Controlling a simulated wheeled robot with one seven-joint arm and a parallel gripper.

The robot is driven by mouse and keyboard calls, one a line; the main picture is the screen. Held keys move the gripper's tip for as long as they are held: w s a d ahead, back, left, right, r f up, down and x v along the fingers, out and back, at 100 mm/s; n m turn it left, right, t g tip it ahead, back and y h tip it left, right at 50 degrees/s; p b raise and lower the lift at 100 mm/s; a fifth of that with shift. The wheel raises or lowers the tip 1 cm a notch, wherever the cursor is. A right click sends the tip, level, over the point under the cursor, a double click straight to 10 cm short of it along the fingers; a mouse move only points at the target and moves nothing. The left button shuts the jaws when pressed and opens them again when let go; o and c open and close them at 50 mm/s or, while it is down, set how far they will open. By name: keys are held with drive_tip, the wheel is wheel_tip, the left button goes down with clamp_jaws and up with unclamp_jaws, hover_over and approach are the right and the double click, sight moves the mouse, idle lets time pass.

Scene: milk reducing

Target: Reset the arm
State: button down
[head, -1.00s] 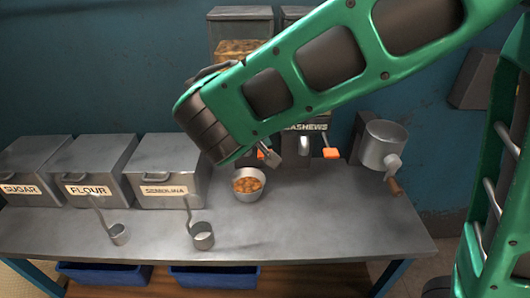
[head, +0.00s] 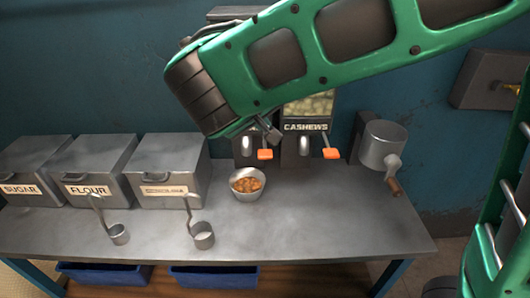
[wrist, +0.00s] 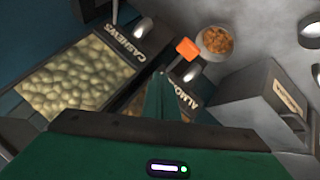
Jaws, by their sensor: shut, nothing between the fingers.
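My green arm (head: 300,55) reaches in from the upper right of the head view, above the counter and in front of the wall dispensers. In the wrist view my gripper (wrist: 163,82) shows as narrow green fingers, shut and empty. They overlap the dispensers in that view, with nothing held. In the head view the fingers are mostly hidden by the arm.
A metal bowl of brown nuts (head: 247,184) stands on the counter (head: 310,222) below my arm. Behind are the cashew dispenser (head: 306,112) and an orange lever (head: 265,154). A grinder (head: 382,146) is right; bins (head: 166,172) and scoops (head: 203,236) are left.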

idle(0.5)
drive_tip(key=s+d+f+m+g+h, duration=0.1)
drive_tip(key=s+d+m+g, duration=0.15)
drive_tip(key=d, duration=1.05)
drive_tip(key=s+d+f+m+g, duration=0.2)
drive_tip(key=d+m, duration=0.1)
drive_tip(key=d, duration=1)
drive_tip(key=s+d+f+m+g+y, duration=0.2)
drive_tip(key=s+d+m+g, duration=0.1)
drive_tip(key=s+d, duration=0.8)
drive_tip(key=s+d+f+m+g+y, duration=0.1)
drive_tip(key=s+f+m+y, duration=0.1)
drive_tip(key=s, duration=0.9)
drive_tip(key=shift+s+f+m, duration=0.3)
drive_tip(key=shift+s+m, duration=0.1)
drive_tip(key=shift+m, duration=0.05)
